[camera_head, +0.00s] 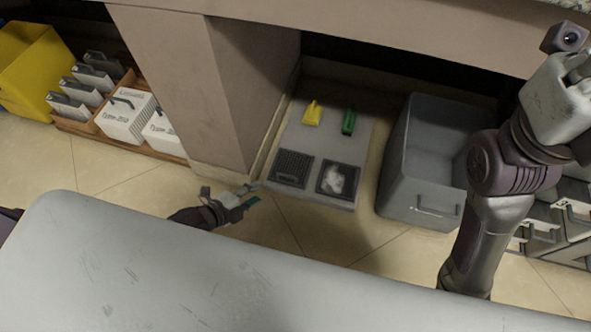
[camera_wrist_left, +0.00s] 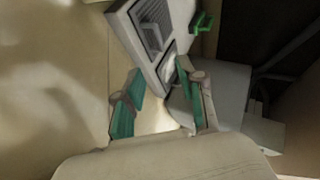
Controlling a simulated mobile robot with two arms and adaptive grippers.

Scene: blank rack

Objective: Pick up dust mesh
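A light grey board (camera_head: 326,133) lies on the floor. At its front lie a dark slatted square mesh (camera_head: 291,168) and a dark-framed square with a whitish fluffy patch (camera_head: 338,181), which looks like the dust mesh. My left gripper (camera_head: 246,198) is low, just left of the board's front corner. In the left wrist view my left gripper (camera_wrist_left: 159,72) has its two teal-padded fingers spread with nothing between them. The slatted mesh (camera_wrist_left: 153,24) and part of the framed square (camera_wrist_left: 169,66) show beyond the fingertips. My right arm rises at the right; its gripper is out of frame.
A yellow piece (camera_head: 312,113) and a green piece (camera_head: 349,121) stand on the board's back part. A deep grey bin (camera_head: 419,207) is right of the board. A pillar (camera_head: 232,90) stands left of it. A wooden tray (camera_head: 160,148) with white boxes is farther left.

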